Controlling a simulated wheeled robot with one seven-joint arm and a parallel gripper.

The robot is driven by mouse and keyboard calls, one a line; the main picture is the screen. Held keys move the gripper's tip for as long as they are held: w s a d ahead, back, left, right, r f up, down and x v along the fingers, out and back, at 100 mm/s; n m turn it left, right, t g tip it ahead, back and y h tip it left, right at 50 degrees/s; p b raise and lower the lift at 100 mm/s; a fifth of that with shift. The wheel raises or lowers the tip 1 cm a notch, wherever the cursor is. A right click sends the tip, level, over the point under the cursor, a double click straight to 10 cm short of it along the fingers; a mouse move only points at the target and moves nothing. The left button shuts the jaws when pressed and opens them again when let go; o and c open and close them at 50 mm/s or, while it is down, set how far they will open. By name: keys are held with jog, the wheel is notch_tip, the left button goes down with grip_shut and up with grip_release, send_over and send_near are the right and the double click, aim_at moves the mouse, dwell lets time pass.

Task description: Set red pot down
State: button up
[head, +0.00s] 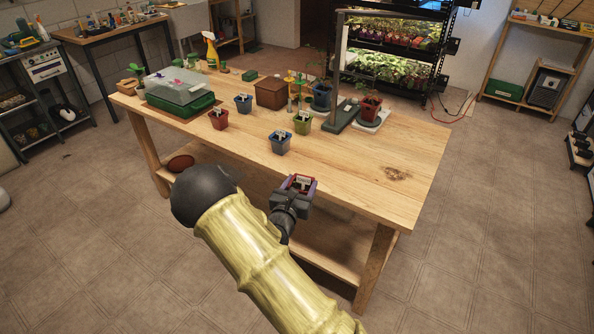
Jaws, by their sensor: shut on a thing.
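My gripper (299,186) is shut on a small red pot (301,179) with dark soil and a white label in it. The gripper's dark body hides the pot's near side. The held pot shows against the front edge of the wooden table (345,165); I cannot tell its height above the top. Another red pot (218,120) with a white label stands on the table to the left, apart from my gripper.
Blue pots (280,145) (243,104) and a green pot (302,124) stand beyond my gripper. The table's right part is clear.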

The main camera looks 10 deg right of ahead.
jog(key=s+f+n+t+y, duration=0.2)
jog(key=s+f+n+y, duration=0.1)
jog(key=s+f+y, duration=0.1)
jog(key=s+f, duration=0.1)
jog(key=s, duration=0.1)
jog(key=shift+s+a+f, duration=0.3)
jog(key=shift+s+f, duration=0.05)
